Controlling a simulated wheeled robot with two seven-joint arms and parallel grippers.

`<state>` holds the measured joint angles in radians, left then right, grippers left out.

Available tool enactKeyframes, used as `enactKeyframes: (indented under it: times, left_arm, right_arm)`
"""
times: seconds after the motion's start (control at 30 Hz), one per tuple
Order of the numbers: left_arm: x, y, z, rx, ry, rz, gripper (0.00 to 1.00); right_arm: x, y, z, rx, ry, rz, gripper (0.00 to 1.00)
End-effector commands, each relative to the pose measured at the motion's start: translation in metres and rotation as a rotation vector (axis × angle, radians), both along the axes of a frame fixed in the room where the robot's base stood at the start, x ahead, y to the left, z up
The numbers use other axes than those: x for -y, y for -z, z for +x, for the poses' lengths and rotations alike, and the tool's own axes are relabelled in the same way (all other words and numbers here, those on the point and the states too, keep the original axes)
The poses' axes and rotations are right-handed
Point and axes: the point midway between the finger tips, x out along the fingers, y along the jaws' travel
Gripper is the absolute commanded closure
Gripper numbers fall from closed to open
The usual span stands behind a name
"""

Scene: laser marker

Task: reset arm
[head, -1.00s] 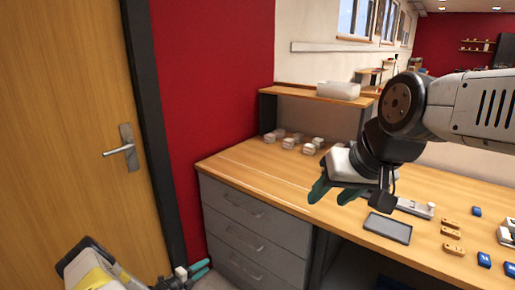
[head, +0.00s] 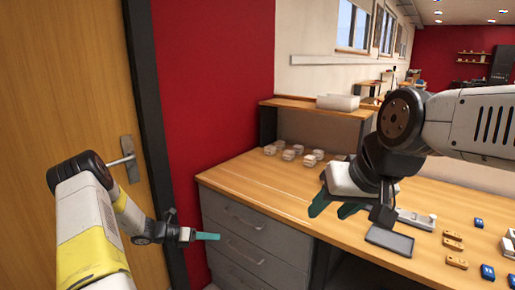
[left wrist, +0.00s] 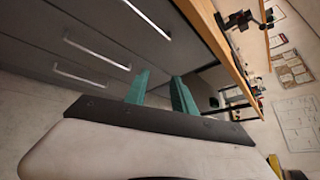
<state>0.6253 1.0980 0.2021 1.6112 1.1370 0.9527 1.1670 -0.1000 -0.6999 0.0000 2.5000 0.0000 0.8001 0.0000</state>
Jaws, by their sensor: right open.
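My left gripper (head: 208,236) shows at the lower left of the head view, in front of the grey drawer unit (head: 245,232). Its teal fingers, seen in the left wrist view (left wrist: 160,90), stand apart with nothing between them. My right gripper (head: 334,207) hangs over the front of the wooden workbench (head: 265,182), its teal fingers open and empty. The right arm comes in from the right edge of the head view.
A dark tray (head: 390,241) lies near the bench's front edge, beside a grey device (head: 416,219). Wooden blocks (head: 453,241) and blue blocks (head: 487,271) lie to the right. Several clear containers (head: 289,154) sit at the back. A door (head: 70,100) is on the left.

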Motion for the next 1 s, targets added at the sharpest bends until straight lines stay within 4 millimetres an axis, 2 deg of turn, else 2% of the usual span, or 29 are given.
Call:
enactKeyframes:
  times: [0.03, 0.1, 0.27, 0.5, 0.8, 1.0]
  left_arm:
    - [0.007, -0.03, -0.004, 0.073, 0.084, 0.076, 0.69]
    - [0.017, -0.063, -0.013, 0.169, 0.199, 0.174, 0.69]
    - [0.036, -0.133, -0.042, 0.391, 0.458, 0.385, 0.69]
    - [0.056, -0.225, -0.103, 0.723, 0.839, 0.681, 0.69]
    - [0.063, -0.309, -0.195, 1.122, 1.295, 1.023, 0.69]
    - [0.057, -0.344, -0.259, 1.37, 1.588, 1.244, 0.69]
  right_arm:
    - [0.0, 0.0, 0.0, 0.0, 0.0, 0.0, 0.52]
    - [0.0, 0.0, 0.0, 0.0, 0.0, 0.0, 0.52]
    - [0.0, 0.0, 0.0, 0.0, 0.0, 0.0, 0.52]
    - [0.0, 0.0, 0.0, 0.0, 0.0, 0.0, 0.52]
    - [0.0, 0.0, 0.0, 0.0, 0.0, 0.0, 0.52]
    - [0.0, 0.0, 0.0, 0.0, 0.0, 0.0, 0.52]
